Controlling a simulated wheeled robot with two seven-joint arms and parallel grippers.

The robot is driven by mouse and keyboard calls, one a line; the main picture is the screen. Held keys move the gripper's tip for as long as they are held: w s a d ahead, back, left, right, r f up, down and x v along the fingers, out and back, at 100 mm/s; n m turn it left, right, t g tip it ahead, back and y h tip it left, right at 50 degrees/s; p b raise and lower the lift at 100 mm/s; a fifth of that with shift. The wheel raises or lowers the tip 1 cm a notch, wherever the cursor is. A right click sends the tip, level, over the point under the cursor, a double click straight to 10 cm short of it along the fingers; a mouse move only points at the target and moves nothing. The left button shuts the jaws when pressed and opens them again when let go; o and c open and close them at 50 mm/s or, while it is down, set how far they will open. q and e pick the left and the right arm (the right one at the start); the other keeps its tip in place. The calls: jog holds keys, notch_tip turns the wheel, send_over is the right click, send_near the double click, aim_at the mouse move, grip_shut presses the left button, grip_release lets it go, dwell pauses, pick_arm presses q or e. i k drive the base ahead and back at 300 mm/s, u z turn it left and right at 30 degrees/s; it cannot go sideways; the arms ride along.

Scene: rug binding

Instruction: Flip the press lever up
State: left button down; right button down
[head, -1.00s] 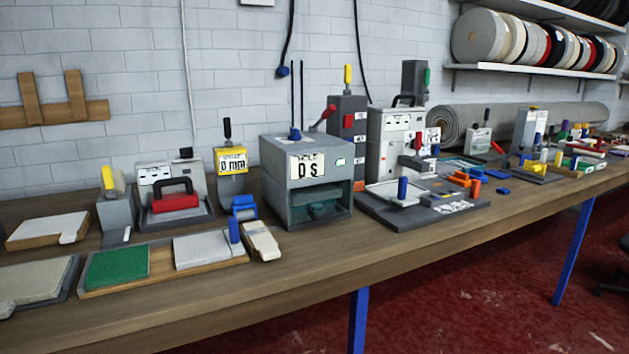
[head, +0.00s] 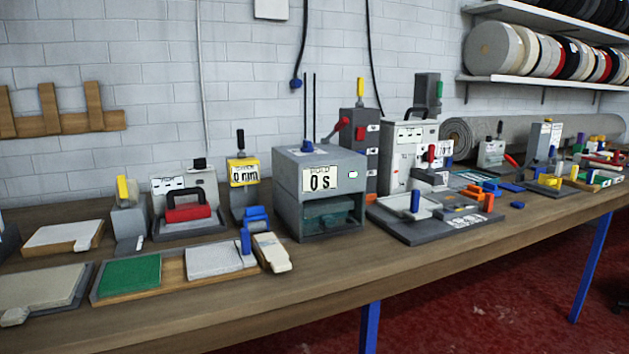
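The press appears to be the grey box (head: 285,206) with a "0 s" display (head: 320,178) in the middle of the bench. Its front opening holds a dark green block (head: 327,219). A blue knob (head: 307,146) stands on its top. A red-ended lever (head: 337,127) slants up to the right at its back right corner; I cannot tell for certain that it belongs to this box. Neither of my grippers is in view.
To the left stand a yellow "0 mm" gauge (head: 243,172), a red-handled device (head: 187,207) and a wooden tray (head: 175,272) with green and grey pads. A white machine (head: 402,150) stands to the right. The bench front edge (head: 400,277) is mostly clear.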

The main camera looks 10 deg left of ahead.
aim_at(344, 121)
jog(key=u, duration=1.55)
jog(key=i, duration=1.25)
jog(key=z, duration=2.25)
